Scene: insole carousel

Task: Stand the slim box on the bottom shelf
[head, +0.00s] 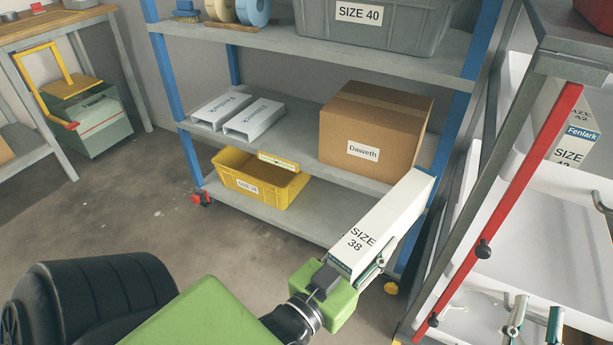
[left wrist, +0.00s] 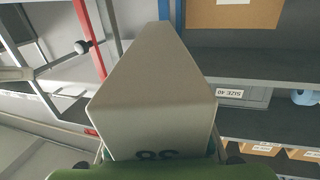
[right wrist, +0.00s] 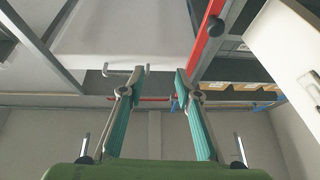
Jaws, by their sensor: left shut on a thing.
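The slim box (head: 385,220) is white, marked SIZE 38. My left gripper (head: 362,268) is shut on its near end, and the box points away, tilted, in front of the right part of the blue-post rack. In the left wrist view the box (left wrist: 155,90) fills the middle, with part of its 38 label showing.
The yellow bin (head: 235,185) stands on the bottom shelf. Above it, the middle shelf (head: 300,145) holds two white boxes (head: 255,120) and a brown carton (head: 375,130). A white-panelled rack with a red bar (head: 520,190) stands close at right.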

